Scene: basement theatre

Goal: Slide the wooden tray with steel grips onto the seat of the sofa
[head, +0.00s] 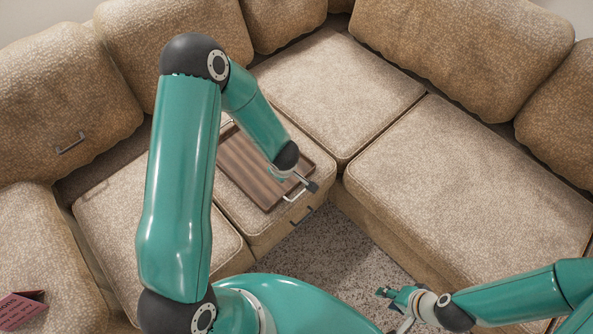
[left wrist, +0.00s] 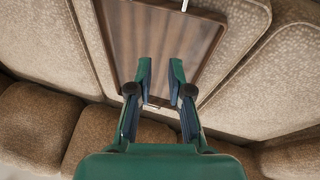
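The wooden tray (head: 243,166) is dark brown with a raised rim. It lies on the seat of the sofa (head: 117,214), on the middle cushion, with one end at the cushion's front edge. Its front steel grip (head: 297,190) sticks out at that edge. My left arm hides part of the tray, and its fingers are not clear in the head view. In the left wrist view my left gripper (left wrist: 161,68) is open over the tray (left wrist: 195,45), its fingers apart with wood showing between them. My right gripper (head: 394,308) looks open and empty, low over the carpet, away from the tray.
The corner sofa has a right section (head: 470,180) with bare seat cushions. Backrest cushions (head: 170,40) stand behind the tray. Carpet (head: 345,260) shows between the sections. A red printed object (head: 20,310) lies on the left armrest.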

